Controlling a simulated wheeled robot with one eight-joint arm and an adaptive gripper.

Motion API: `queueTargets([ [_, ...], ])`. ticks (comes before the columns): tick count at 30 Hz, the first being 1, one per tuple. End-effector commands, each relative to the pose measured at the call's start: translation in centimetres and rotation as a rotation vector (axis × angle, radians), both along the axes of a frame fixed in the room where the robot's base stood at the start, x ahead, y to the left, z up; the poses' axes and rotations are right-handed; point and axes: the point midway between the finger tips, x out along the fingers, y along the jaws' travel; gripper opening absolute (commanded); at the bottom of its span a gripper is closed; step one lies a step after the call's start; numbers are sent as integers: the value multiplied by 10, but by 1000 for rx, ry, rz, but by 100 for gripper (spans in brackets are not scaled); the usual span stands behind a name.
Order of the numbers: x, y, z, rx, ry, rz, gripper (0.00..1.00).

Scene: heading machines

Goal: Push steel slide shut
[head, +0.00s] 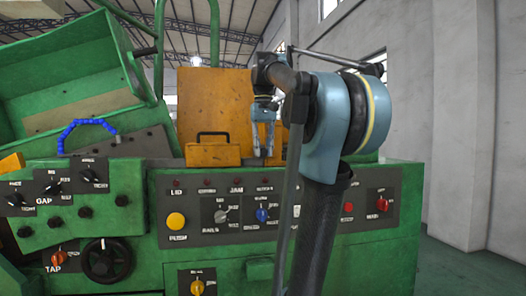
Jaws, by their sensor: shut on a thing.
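My gripper (264,153) points down over the top of the green machine, just right of a small orange cover with a black handle (212,156). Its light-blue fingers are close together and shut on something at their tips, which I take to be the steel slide. The held part is too small and too hidden by the fingers to make out. I cannot tell how far the slide is open. My arm crosses the picture in front of the machine's right side.
The control panel (240,229) below carries a yellow button (176,221) and several knobs. A tall orange panel (205,100) stands behind the gripper. A green hopper (70,75) and a blue segmented hose (86,124) are at left. Open floor (470,272) shows at far right.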

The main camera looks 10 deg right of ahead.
Motion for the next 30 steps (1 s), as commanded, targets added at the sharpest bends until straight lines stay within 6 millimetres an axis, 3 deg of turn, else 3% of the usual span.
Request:
queueTargets([
  [3, 19, 0, 1, 0, 0, 0, 0],
  [9, 37, 0, 0, 0, 0, 0, 0],
  [20, 42, 0, 1, 0, -5, 0, 0],
  [21, 42, 0, 1, 0, -4, 0, 33],
  [23, 42, 0, 1, 0, -4, 0, 45],
  [30, 40, 0, 0, 0, -2, 0, 45],
])
